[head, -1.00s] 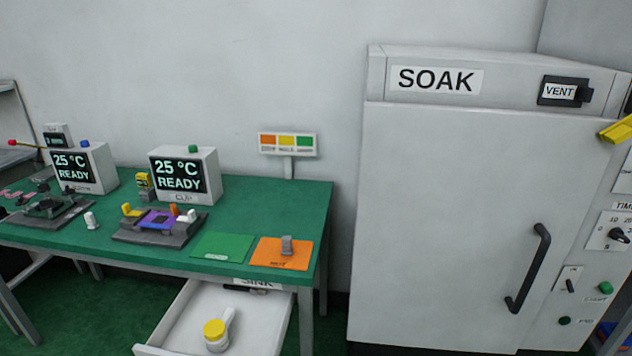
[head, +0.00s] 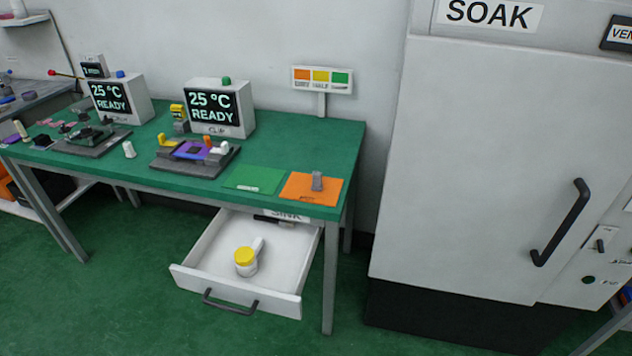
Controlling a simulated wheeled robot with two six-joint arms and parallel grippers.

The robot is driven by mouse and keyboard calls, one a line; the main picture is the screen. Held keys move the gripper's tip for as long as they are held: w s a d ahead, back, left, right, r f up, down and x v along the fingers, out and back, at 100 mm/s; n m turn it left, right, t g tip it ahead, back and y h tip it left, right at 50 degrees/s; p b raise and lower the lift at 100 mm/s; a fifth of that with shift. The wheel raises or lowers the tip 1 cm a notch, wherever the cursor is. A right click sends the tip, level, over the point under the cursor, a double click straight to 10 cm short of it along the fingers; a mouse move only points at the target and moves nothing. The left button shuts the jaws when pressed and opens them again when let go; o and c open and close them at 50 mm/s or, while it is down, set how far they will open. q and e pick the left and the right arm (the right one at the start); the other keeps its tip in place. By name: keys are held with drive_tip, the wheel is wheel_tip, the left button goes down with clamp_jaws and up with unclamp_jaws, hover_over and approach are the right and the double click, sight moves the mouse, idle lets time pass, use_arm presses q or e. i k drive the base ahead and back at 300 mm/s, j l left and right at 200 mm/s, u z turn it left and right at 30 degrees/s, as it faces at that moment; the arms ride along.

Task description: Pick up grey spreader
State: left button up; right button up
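An open white drawer (head: 204,247) under the table holds a white jar with a yellow lid (head: 246,257). A pale, narrow piece (head: 259,245) sticks out behind the jar; it may be the spreader, but its shape is partly hidden. A dark flat item (head: 272,220) lies at the back of the drawer, under the table edge. Neither of my grippers is in view.
The green table (head: 290,145) carries two "25 °C READY" boxes (head: 220,108), a grey fixture with purple and yellow parts (head: 195,156) and a green mat (head: 255,179). A large "SOAK" cabinet (head: 480,150) stands right. Green floor (head: 130,300) is clear in front.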

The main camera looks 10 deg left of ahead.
sight(317, 184)
drive_tip(key=i+j, duration=0.1)
drive_tip(key=j, duration=0.3)
drive_tip(key=i+j+z, duration=0.1)
drive_tip(key=j, duration=0.3)
drive_tip(key=i+j, duration=0.1)
drive_tip(key=j, duration=0.35)
